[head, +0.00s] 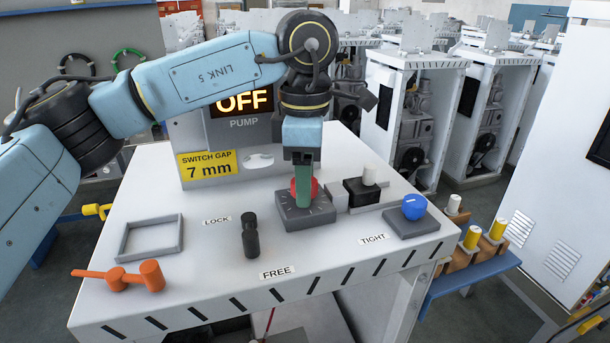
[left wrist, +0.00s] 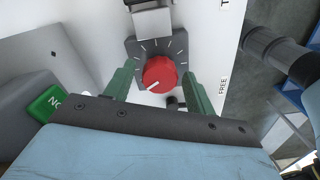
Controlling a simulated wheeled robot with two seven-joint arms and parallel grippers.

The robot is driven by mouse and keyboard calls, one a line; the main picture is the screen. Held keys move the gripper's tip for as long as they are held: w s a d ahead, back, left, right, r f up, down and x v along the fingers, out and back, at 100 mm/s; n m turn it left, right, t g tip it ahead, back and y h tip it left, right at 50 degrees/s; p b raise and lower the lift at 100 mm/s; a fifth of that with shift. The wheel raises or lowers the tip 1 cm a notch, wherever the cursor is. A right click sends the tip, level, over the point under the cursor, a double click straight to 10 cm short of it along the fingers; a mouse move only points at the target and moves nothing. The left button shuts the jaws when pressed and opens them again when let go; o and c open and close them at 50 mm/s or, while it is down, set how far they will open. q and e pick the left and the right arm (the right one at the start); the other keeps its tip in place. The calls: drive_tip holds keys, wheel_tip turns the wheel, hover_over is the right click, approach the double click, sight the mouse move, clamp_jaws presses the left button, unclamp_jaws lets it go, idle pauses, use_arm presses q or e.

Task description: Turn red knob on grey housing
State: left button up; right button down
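The red knob (head: 293,186) sits on a dark grey square housing (head: 318,219) with white tick marks, in the middle of the bench top. In the left wrist view the knob (left wrist: 160,75) shows whole, its white line pointing to the lower left, on the housing (left wrist: 180,42). My left gripper (head: 304,196) reaches down over the knob from above. Its green fingers stand on either side of the knob, with a visible gap on both sides in the left wrist view, so it is open. In the head view a finger hides part of the knob. My right gripper is out of view.
A black lever (head: 250,237) stands between the LOCK and FREE labels. A blue knob (head: 414,207) sits on another grey base by TIGHT. An orange handle (head: 125,276) and a grey frame (head: 150,238) lie left. A panel reading OFF (head: 240,103) rises behind.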

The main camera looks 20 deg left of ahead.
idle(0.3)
use_arm(q)
wheel_tip(320, 180, up, 13)
drive_tip(key=shift+r+p, duration=0.2)
drive_tip(key=shift+p, duration=0.2)
idle(1.4)
